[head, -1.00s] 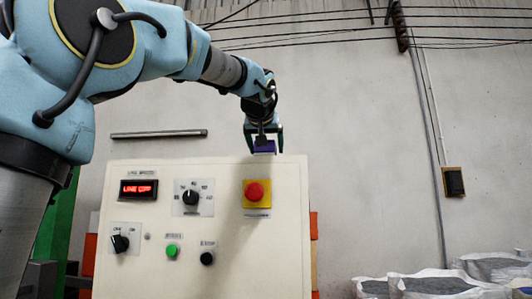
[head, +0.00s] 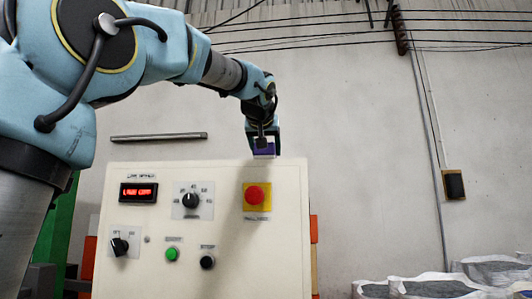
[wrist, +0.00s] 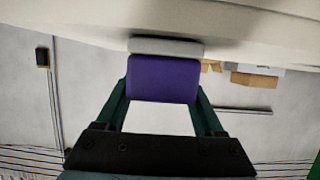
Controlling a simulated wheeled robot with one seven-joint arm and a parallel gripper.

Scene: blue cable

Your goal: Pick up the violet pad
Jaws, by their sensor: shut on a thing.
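The violet pad (wrist: 163,78) is a small block between the two green fingers of my gripper (wrist: 160,95) in the wrist view. In the head view the pad (head: 264,150) shows just above the top edge of the cream control panel, with my gripper (head: 263,146) pointing down and shut on it. A pale grey strip (wrist: 166,46) lies right beyond the pad in the wrist view. I cannot tell whether the pad touches it.
The cream control panel (head: 225,220) stands below my gripper. It carries a red button (head: 253,194) on a yellow plate, knobs and a red display (head: 138,192). Sacks (head: 435,285) lie at the lower right.

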